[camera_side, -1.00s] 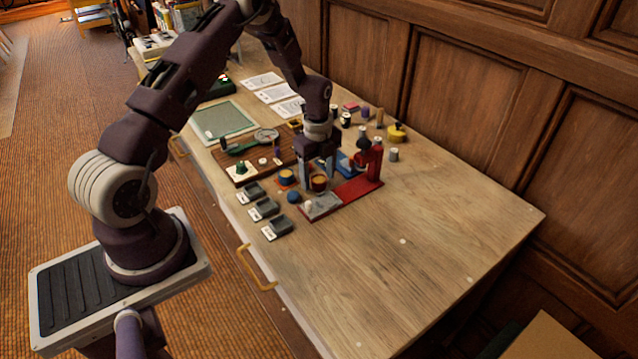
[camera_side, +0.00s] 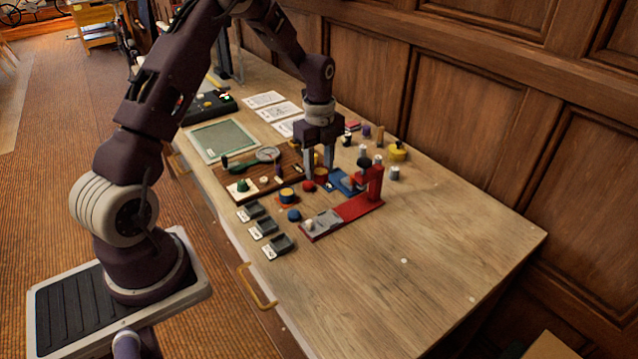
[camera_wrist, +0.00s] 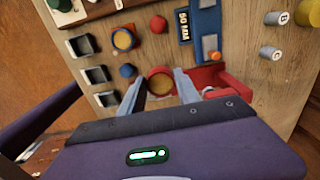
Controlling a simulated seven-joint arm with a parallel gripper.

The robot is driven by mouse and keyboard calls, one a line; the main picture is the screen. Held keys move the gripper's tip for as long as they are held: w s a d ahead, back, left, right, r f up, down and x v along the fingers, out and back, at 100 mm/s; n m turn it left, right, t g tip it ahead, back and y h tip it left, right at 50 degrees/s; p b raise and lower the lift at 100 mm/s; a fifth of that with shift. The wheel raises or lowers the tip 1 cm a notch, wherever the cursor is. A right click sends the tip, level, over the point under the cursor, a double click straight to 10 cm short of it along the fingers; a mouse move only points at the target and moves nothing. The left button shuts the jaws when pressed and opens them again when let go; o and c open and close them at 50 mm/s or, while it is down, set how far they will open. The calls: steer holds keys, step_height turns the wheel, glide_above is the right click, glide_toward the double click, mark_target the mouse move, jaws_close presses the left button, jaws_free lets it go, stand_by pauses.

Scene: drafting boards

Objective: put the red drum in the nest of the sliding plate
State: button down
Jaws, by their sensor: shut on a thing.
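The red drum (camera_wrist: 160,84), with a tan top, is between the two fingers of my gripper (camera_wrist: 159,80) in the wrist view. My gripper (camera_side: 319,176) is shut on it and holds it above the table in the side view, where the fingers partly hide the drum. The sliding plate (camera_side: 326,221) is grey, with a pale knob, and lies at the near left end of a red base (camera_side: 358,208) with a red upright. It is to the front of my gripper. I cannot make out its nest clearly.
A blue drum with a tan top (camera_side: 287,196), a blue knob (camera_side: 294,215) and a red knob (camera_side: 308,186) stand close by. Several small grey trays (camera_side: 282,244) lie at the front left. A blue fixture (camera_side: 345,181) is behind the red base. The table's right side is clear.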

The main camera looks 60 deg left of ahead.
steer(key=d+f, duration=0.1)
steer(key=d, duration=0.1)
steer(key=s+d+f, duration=0.1)
steer(key=d+f, duration=0.1)
steer(key=s+d+f, duration=0.1)
steer(key=d, duration=0.1)
steer(key=shift+d+f, duration=0.1)
steer(key=shift+f, duration=0.9)
steer(key=shift+f, duration=0.25)
stand_by(0.3)
steer(key=shift+f, duration=0.2)
steer(key=shift+f, duration=0.2)
stand_by(0.4)
steer(key=shift+c, duration=2.3)
jaws_free()
steer(key=shift+s, duration=0.1)
